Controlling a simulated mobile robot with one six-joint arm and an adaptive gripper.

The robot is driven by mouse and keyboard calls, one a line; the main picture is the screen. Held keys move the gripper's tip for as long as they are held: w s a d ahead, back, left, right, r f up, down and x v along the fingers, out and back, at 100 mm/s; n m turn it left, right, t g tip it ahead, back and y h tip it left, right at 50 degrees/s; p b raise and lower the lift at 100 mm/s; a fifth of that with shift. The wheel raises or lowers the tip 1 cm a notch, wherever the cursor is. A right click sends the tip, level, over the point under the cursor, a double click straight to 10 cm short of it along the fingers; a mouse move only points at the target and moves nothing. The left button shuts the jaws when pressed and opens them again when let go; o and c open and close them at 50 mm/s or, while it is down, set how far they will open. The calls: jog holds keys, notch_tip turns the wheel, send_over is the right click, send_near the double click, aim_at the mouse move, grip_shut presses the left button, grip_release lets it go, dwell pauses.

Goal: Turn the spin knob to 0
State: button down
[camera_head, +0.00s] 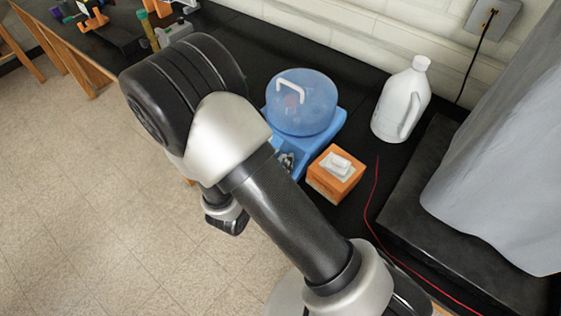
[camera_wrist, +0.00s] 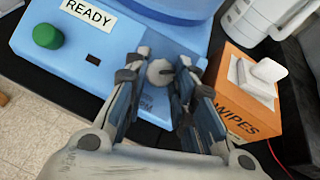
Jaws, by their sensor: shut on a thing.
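The blue machine (camera_head: 329,132) stands on the black bench, under a clear blue dome with a white handle. In the wrist view its blue front panel (camera_wrist: 95,92) carries a READY label and a round light-grey knob (camera_wrist: 159,72), which I take to be the spin knob. My gripper (camera_wrist: 162,76) is shut on this knob, one finger on each side. The fingers partly cover the knob's edges and the printing below it, so I cannot read its setting. In the head view my gripper (camera_head: 287,161) is mostly hidden behind my arm.
A green knob or button (camera_wrist: 47,36) sits left on the panel. An orange wipes box (camera_head: 331,186) stands close on the right. A white jug (camera_head: 402,101), a red cable (camera_head: 369,205) and a grey draped cover (camera_head: 505,160) lie farther right.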

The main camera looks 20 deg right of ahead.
jog(key=c, duration=1.3)
grip_release()
jog(key=shift+c, duration=0.2)
jog(key=v, duration=1.2)
jog(key=shift+d, duration=0.1)
